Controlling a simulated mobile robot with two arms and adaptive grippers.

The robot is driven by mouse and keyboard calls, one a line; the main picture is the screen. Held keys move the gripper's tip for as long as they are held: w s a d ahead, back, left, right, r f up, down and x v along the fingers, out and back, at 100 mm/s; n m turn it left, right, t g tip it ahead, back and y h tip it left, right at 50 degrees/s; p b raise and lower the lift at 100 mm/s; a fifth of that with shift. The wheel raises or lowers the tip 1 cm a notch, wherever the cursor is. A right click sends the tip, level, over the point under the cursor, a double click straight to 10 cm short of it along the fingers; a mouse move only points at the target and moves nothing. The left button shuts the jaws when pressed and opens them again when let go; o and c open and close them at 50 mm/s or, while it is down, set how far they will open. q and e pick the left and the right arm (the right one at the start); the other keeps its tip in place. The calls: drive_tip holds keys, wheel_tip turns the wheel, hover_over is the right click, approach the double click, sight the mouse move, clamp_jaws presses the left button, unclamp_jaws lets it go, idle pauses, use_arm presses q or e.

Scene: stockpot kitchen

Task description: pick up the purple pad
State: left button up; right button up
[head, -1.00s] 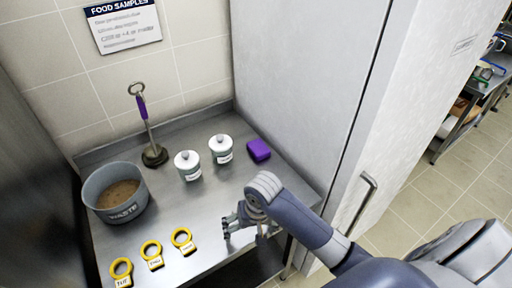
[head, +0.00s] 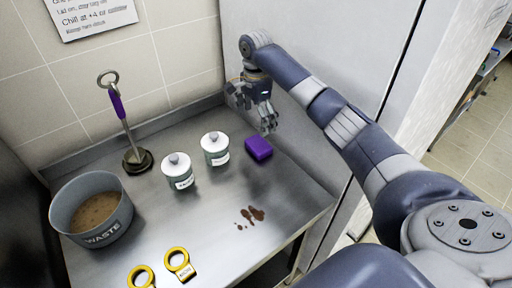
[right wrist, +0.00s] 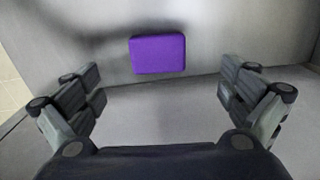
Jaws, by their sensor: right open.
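The purple pad (head: 258,148) lies flat on the steel counter near its back right, beside the white-lidded jars. It also shows in the right wrist view (right wrist: 157,54), beyond the fingers and centred between them. My right gripper (head: 256,118) is open and empty, above the counter just behind and over the pad, not touching it as far as I can see. In the right wrist view the two fingers (right wrist: 165,92) stand wide apart. My left gripper is not in view.
Two lidded jars (head: 178,174) (head: 215,149) stand left of the pad. A grey waste tub (head: 92,208), a purple-handled tool (head: 120,110) and yellow rings (head: 179,264) are further left and in front. A tall grey panel (head: 300,45) rises behind.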

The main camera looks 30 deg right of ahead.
hover_over(258, 143)
drive_tip(key=f, duration=0.4)
drive_tip(key=shift+a, duration=0.35)
drive_tip(key=f, duration=0.1)
drive_tip(key=f+p, duration=0.1)
drive_tip(key=f, duration=0.2)
drive_tip(key=shift+s+d+f+p, duration=0.15)
drive_tip(key=shift+d+f+p, duration=0.05)
drive_tip(key=shift+d+p, duration=0.2)
drive_tip(key=shift+f, duration=0.45)
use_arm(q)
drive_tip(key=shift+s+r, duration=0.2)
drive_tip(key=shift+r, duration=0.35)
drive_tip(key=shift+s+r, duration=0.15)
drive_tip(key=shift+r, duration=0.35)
use_arm(e)
drive_tip(key=shift+c, duration=0.3)
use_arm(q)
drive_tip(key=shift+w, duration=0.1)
use_arm(e)
drive_tip(key=c, duration=0.9)
